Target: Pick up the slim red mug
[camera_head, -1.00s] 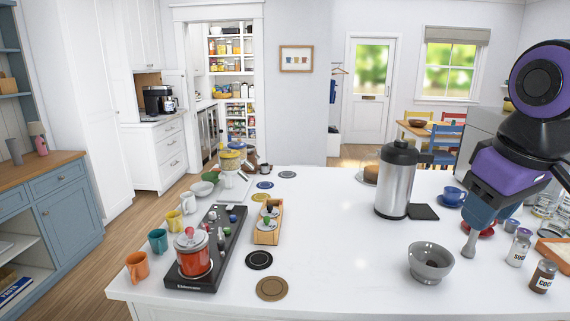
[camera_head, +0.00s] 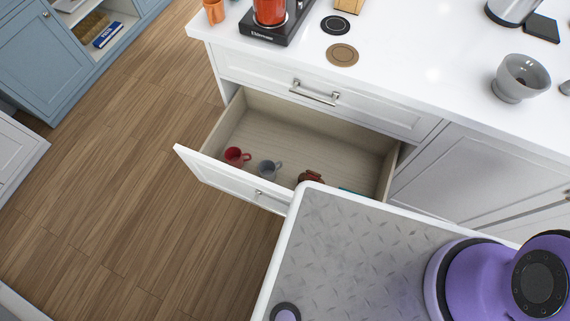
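A small red mug (camera_head: 236,156) sits in the open lower drawer (camera_head: 296,129) of the white island, near its left front corner. From this distance I cannot tell whether it is slim. A grey-blue mug (camera_head: 268,170) stands to its right. A brown object (camera_head: 312,177) lies further right, partly hidden by the drawer front and my own base. My gripper is outside the view, so its state is hidden.
The countertop (camera_head: 420,80) above holds a red pot (camera_head: 270,10) on a black base, coasters, and a grey bowl (camera_head: 520,78). A closed drawer (camera_head: 318,95) is above the open one. Wood floor (camera_head: 130,150) is clear to the left.

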